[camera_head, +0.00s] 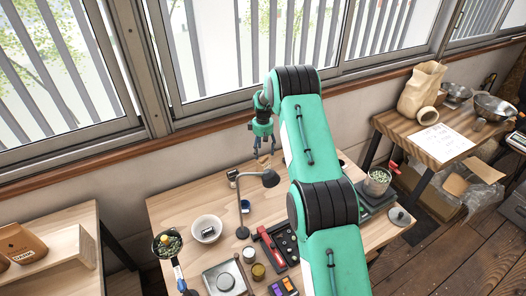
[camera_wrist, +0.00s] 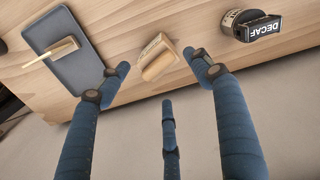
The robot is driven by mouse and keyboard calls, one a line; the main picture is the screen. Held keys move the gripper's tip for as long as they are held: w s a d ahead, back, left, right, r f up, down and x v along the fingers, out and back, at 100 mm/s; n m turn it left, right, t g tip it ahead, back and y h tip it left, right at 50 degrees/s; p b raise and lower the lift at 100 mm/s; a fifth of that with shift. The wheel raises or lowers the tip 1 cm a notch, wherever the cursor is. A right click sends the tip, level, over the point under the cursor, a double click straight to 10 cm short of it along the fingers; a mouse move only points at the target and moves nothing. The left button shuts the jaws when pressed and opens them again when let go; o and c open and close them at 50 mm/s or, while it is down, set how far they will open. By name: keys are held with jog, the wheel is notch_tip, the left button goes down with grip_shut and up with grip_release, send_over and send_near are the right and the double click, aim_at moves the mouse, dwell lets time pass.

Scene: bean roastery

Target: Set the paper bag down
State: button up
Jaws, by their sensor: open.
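A large crumpled brown paper bag (camera_head: 421,88) stands upright on the wooden side table at the right in the head view, well away from my gripper. Smaller brown bags, one labelled (camera_head: 20,243), stand on the left table. My gripper (camera_head: 264,145) is over the far edge of the middle table, near the window wall. In the wrist view its blue fingers (camera_wrist: 160,78) are spread apart with nothing held between them. A small pale wooden-looking object (camera_wrist: 158,58) lies on the table just beyond the fingertips.
A black DECAF label (camera_wrist: 262,28) on a round holder and a grey tray (camera_wrist: 62,65) with a wooden-handled tool flank that object. A desk lamp (camera_head: 269,178), a white bowl (camera_head: 206,228) and a red-handled tool crowd the middle table. A tape roll (camera_head: 428,115) sits before the large bag.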

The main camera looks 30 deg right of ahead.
jog(key=s+a+r+t, duration=0.1)
jog(key=s+a+r, duration=0.3)
jog(key=r, duration=0.6)
jog(key=s+a+r+m, duration=0.1)
jog(key=s+a+r, duration=0.3)
jog(key=r, duration=0.6)
jog(key=s+a+r+t, duration=0.1)
jog(key=s+a+r, duration=0.25)
jog(key=r, duration=0.65)
jog(key=s+a+r+m+t, duration=0.1)
jog(key=s+a+r, duration=0.3)
jog(key=s+r, duration=0.25)
jog(key=s+a+r, duration=0.5)
jog(key=s, duration=0.3)
jog(key=s+a+t, duration=0.1)
jog(key=s+a, duration=0.1)
jog(key=s, duration=0.8)
jog(key=s+a+r+m, duration=0.1)
jog(key=s+a, duration=0.2)
jog(key=s, duration=0.7)
jog(key=s+a+m+t, duration=0.1)
jog(key=s+a, duration=0.1)
jog(key=s, duration=0.8)
jog(key=shift+a+r+t, duration=0.25)
jog(key=shift+a+t, duration=0.05)
